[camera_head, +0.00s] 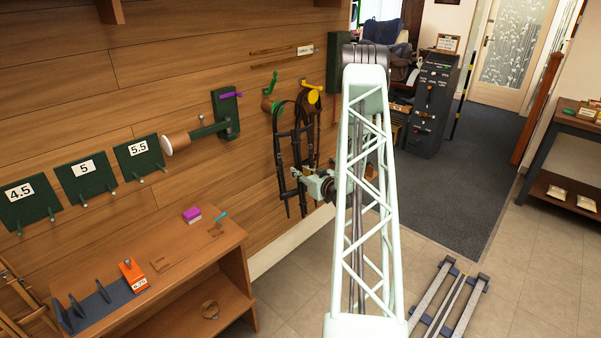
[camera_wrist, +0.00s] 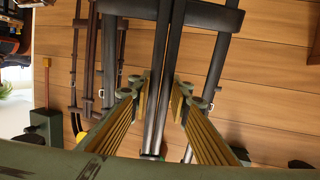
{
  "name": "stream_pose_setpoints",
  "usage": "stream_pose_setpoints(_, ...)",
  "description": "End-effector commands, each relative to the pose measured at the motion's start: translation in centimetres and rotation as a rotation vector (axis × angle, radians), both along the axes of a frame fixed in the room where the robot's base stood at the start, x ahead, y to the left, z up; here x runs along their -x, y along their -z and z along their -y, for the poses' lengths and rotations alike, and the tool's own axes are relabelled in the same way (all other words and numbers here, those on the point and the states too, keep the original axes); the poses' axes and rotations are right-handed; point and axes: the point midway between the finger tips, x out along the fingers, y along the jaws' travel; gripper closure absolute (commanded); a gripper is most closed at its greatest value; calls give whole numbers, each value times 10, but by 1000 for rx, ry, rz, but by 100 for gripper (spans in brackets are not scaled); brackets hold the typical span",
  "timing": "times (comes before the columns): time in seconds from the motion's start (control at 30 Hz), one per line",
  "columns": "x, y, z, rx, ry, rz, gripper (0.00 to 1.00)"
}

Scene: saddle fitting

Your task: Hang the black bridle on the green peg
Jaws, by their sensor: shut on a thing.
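The black bridle (camera_head: 281,150) hangs down along the wall, its top loop close to the green peg (camera_head: 273,80). I cannot tell whether the loop is over the peg or only beside it. My gripper (camera_head: 299,174) is low on the bridle, partly hidden by my arm in the head view. In the wrist view my gripper (camera_wrist: 163,95) is shut on two dark straps of the black bridle (camera_wrist: 171,50), which run between the fingers. A yellow peg (camera_head: 311,87) is right of the green peg, with another dark bridle (camera_head: 316,115) hanging at it.
Below stands a wooden bench (camera_head: 205,255) with small items. A dark cabinet (camera_head: 432,105) stands behind my arm. The floor at right is mostly open.

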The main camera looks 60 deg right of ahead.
Motion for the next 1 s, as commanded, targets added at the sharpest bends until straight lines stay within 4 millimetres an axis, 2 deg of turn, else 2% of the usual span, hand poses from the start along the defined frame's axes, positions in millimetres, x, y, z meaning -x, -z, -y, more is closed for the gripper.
stream_pose_setpoints(1.0, -36, 1, 6, 2, -1, 1, 100)
